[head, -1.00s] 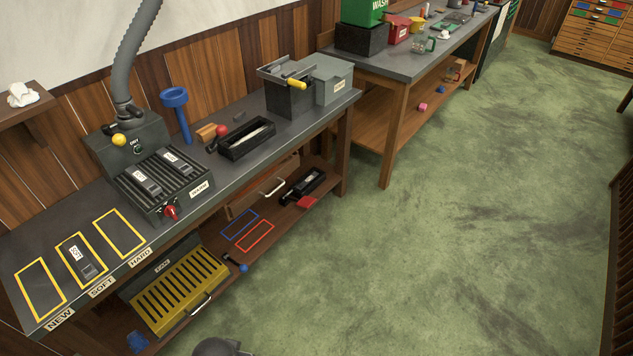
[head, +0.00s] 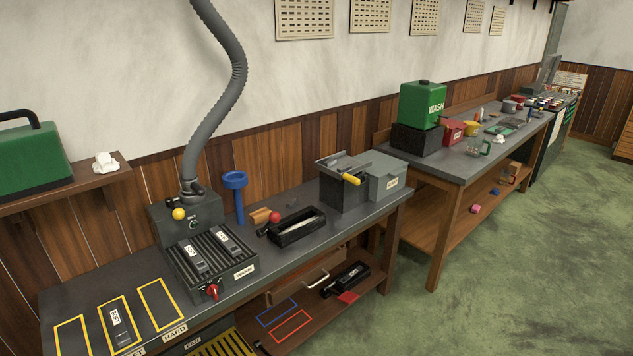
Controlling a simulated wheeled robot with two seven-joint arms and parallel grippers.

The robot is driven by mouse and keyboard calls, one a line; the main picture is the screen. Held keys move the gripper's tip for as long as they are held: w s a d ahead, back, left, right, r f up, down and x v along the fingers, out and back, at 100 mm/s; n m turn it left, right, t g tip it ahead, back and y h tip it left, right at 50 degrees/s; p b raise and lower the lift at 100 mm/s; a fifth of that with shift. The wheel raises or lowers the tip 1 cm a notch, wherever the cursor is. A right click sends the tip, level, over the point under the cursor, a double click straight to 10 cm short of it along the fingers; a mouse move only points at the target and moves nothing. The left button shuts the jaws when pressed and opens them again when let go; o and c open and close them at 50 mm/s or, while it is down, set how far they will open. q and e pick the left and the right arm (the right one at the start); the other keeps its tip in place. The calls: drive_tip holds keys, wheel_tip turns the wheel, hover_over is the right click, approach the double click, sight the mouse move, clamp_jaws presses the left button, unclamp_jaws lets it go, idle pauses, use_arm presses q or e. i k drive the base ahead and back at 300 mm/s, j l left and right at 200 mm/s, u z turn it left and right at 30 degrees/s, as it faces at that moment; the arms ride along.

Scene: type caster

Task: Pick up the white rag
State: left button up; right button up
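A crumpled white rag (head: 106,162) lies on the small brown wall shelf (head: 60,190) at the left of the head view. It sits near the shelf's right end, to the right of a green case with a black handle (head: 34,155). Neither of my grippers shows in the view.
Below the shelf, a dark workbench (head: 70,300) holds a ribbed warming unit (head: 213,265), a blue funnel-topped post (head: 236,195) and a black tray (head: 295,228). A grey hose (head: 228,90) rises near the shelf. Green floor (head: 500,290) is open at the right.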

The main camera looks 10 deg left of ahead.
sight(104, 164)
drive_tip(key=u, duration=1.45)
